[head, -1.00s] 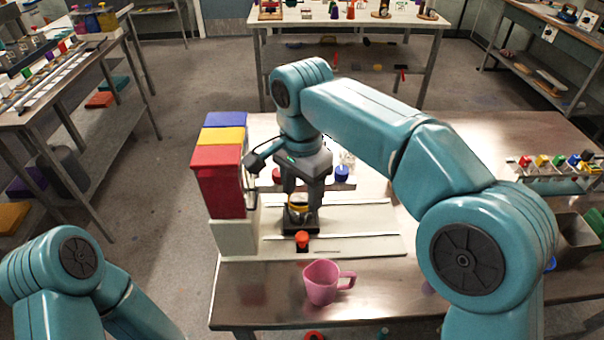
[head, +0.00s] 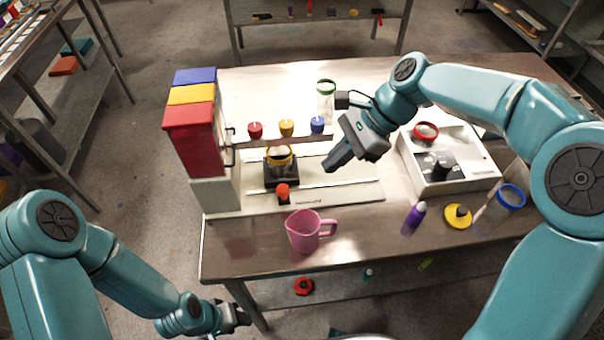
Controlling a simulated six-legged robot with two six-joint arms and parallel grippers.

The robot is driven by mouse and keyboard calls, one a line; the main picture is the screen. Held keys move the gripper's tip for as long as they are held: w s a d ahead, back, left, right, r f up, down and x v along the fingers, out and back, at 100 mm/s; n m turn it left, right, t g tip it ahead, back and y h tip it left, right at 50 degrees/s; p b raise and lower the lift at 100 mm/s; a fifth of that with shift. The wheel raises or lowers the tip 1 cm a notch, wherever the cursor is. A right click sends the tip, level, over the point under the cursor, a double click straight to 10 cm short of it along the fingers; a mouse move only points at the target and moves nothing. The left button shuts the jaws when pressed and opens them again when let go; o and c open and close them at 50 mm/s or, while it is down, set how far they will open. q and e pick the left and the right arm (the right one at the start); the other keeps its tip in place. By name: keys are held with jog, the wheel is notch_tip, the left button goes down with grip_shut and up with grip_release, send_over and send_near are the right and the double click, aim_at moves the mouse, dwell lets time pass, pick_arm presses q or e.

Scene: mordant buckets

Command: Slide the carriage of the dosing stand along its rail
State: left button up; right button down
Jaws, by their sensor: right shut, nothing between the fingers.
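The dosing stand has red, yellow and blue bins (head: 192,140) at its left end and a pale base with a rail (head: 335,193) running to the right. Its carriage (head: 281,174) is a dark block left of the middle of the rail, bearing a yellow-rimmed cup (head: 279,156). A red knob (head: 283,190) sits in front of the carriage. My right gripper (head: 331,164) is shut and empty, above the base to the right of the carriage and apart from it. My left gripper (head: 243,319) hangs low in front of the table; its jaws are too small to read.
A pink jug (head: 305,230) stands in front of the stand. Red, yellow and blue knobs (head: 286,128) line a bar behind the carriage. A green-rimmed jar (head: 326,100) stands behind. A white device (head: 450,160), purple bottle (head: 414,214) and blue-rimmed jar (head: 508,197) are at right.

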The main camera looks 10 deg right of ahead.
jog(key=s+d+f+m+t+y, duration=0.1)
jog(key=s+d+f+m+t, duration=0.1)
jog(key=d+f+m+t, duration=0.3)
jog(key=shift+g+y, duration=0.3)
jog(key=shift+g, duration=0.6)
jog(key=a+f, duration=0.1)
jog(key=a, duration=0.1)
jog(key=w+a+f, duration=0.1)
jog(key=a, duration=0.2)
jog(key=w+a+f, duration=0.1)
jog(key=a+f, duration=0.1)
jog(key=shift+a+f, duration=0.1)
jog(key=shift+a, duration=0.15)
jog(key=a, duration=0.1)
jog(key=w+a+p, duration=0.1)
jog(key=a, duration=0.1)
jog(key=shift+a+r, duration=0.2)
jog(key=shift+a, duration=0.05)
jog(key=shift+w+f, duration=0.1)
jog(key=shift+w, duration=0.05)
